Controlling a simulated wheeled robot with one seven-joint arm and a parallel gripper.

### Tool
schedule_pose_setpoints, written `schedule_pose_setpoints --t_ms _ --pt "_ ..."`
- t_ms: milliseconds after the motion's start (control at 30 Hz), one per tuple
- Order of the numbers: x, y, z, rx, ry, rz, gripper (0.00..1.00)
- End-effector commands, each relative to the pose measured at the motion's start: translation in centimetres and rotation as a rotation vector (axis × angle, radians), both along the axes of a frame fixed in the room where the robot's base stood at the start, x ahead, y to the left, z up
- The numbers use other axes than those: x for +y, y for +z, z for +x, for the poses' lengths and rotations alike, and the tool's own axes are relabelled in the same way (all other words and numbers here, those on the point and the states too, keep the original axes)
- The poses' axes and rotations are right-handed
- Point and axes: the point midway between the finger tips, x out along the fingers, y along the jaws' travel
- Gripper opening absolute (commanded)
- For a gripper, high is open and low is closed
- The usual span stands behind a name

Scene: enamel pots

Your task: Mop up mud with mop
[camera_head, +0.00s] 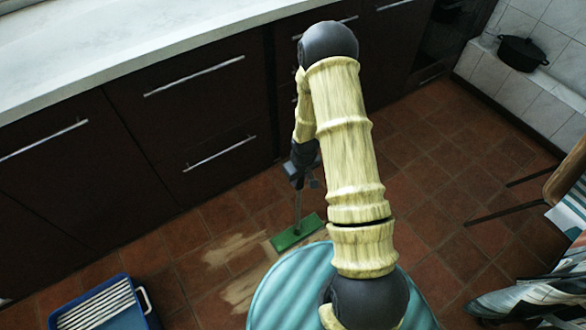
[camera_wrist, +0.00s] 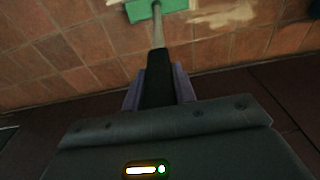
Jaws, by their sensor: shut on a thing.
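The mop has a green flat head (camera_head: 297,232) on the tiled floor in front of the dark cabinets, and its thin handle rises to my gripper (camera_head: 300,172). In the wrist view the green mop head (camera_wrist: 157,9) is at the top, and the dark handle grip (camera_wrist: 158,80) runs down between my gripper's fingers (camera_wrist: 160,92), which are shut on it. Pale tan mud (camera_head: 235,248) is smeared on the floor left of the mop head, with another patch (camera_head: 240,292) lower down. Mud also shows beside the head in the wrist view (camera_wrist: 225,16). My arm hides the floor to the right of the head.
A blue tray bucket (camera_head: 142,305) with a ribbed grey insert stands at the lower left. Dark cabinets (camera_head: 190,120) with a pale counter line the back. A chair (camera_head: 510,200) is at the right. A black pot (camera_head: 522,52) sits on a tiled ledge. Floor at centre right is clear.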

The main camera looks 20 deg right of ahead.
Motion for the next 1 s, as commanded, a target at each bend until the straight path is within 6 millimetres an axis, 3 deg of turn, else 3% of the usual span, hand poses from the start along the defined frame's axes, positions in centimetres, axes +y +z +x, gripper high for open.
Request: schedule_pose_setpoints --t_ms 400,800,1000 --pt "-1.7 0.2 -4.9 0.001 -0.002 0.000 0.00" --pt "-1.8 0.1 -5.4 -0.001 -0.001 0.000 0.00" --pt "-2.5 0.0 -7.5 0.003 -0.002 -0.001 0.00"
